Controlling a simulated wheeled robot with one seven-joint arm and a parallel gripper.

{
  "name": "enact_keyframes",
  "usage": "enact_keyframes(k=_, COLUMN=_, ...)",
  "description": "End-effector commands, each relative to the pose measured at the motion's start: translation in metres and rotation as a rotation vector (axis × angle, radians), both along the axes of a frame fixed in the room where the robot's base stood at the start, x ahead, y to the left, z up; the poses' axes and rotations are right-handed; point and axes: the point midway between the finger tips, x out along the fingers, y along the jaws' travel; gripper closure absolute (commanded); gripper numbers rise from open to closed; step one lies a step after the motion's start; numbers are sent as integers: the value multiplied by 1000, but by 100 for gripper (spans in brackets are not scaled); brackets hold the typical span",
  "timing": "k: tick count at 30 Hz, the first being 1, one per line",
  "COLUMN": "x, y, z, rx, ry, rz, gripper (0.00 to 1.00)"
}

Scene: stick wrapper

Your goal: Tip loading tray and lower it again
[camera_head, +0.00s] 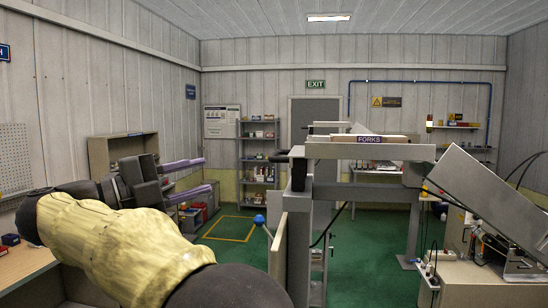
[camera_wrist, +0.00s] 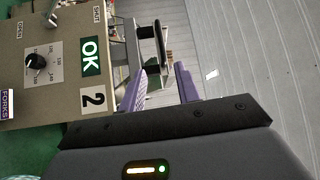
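My gripper (camera_head: 207,174) is at the left in the head view, its two purple fingers apart with nothing between them. It also shows in the wrist view (camera_wrist: 161,72), open and empty. The grey machine frame (camera_head: 300,228) stands to its right, clear of the fingers. A tray-like flat top (camera_head: 355,151) with a FORKS label lies level on it; I cannot tell for certain that this is the loading tray. A black handle (camera_head: 278,157) sticks out at its left end. A black handle (camera_wrist: 162,45) shows beyond the fingertips in the wrist view, apart from them.
A control panel (camera_wrist: 50,75) with a knob, OPEN and SHUT marks and an OK sign fills the left of the wrist view. A blue ball knob (camera_head: 260,220) is beside the frame. A sloping grey housing (camera_head: 490,195) stands right. Green floor (camera_head: 235,255) is open left of the machine.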

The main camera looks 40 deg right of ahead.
Motion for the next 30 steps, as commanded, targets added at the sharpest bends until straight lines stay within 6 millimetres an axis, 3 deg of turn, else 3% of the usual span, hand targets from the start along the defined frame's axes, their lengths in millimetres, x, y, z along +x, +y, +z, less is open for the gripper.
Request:
enact_keyframes(k=8, x=0, y=-1, z=0, rx=-3, ry=1, rz=1, gripper=68)
enact_keyframes(k=14, x=-1, y=-15, z=4, rx=-4, ry=2, rz=-1, gripper=68)
enact_keyframes(k=30, x=-7, y=-106, z=18, rx=-4, ry=3, rz=-1, gripper=68)
